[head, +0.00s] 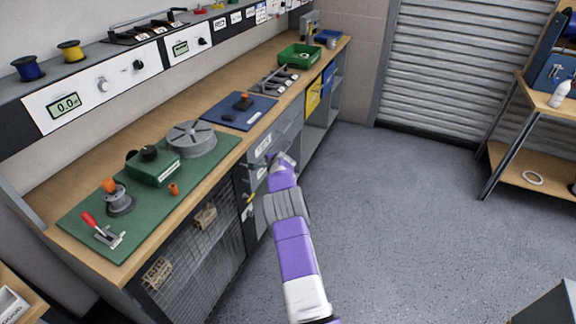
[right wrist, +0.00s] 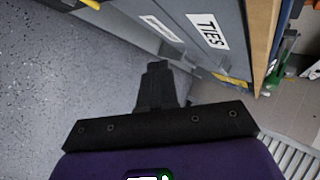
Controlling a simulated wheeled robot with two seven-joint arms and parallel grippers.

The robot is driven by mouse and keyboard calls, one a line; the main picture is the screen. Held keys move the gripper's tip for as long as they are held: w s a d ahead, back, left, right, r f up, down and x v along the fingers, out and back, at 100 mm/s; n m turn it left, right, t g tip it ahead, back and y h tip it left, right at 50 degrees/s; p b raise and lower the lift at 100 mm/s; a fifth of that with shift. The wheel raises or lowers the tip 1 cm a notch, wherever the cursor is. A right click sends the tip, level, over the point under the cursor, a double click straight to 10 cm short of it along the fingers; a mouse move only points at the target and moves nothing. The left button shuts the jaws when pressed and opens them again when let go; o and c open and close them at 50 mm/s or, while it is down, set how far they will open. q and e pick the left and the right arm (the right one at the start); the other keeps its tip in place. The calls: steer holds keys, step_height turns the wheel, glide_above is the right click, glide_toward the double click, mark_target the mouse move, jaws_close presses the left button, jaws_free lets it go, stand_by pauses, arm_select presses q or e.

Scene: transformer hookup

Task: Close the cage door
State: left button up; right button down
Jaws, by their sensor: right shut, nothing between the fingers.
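The cage door (head: 190,277) is a dark-framed wire mesh panel under the near part of the workbench in the head view. It looks about in line with the bench front; I cannot tell whether it is fully shut. Brown items show behind the mesh. My right gripper (head: 280,163) is in front of the grey drawers, right of the mesh and apart from it. In the right wrist view its fingers (right wrist: 157,82) are together and empty, near the drawer front labelled TIES (right wrist: 212,30). My left gripper is not in view.
The workbench top (head: 185,107) carries a green mat (head: 75,222) with a red-handled clamp and other parts, and a blue mat (head: 222,117). The grey floor (head: 400,210) to the right is clear.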

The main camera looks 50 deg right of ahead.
steer(key=s+d+r+p, duration=0.1)
steer(key=s+d+r, duration=0.1)
steer(key=s+r, duration=0.4)
steer(key=shift+s+d+r, duration=0.2)
steer(key=shift+s+r, duration=0.2)
steer(key=shift+s, duration=1.1)
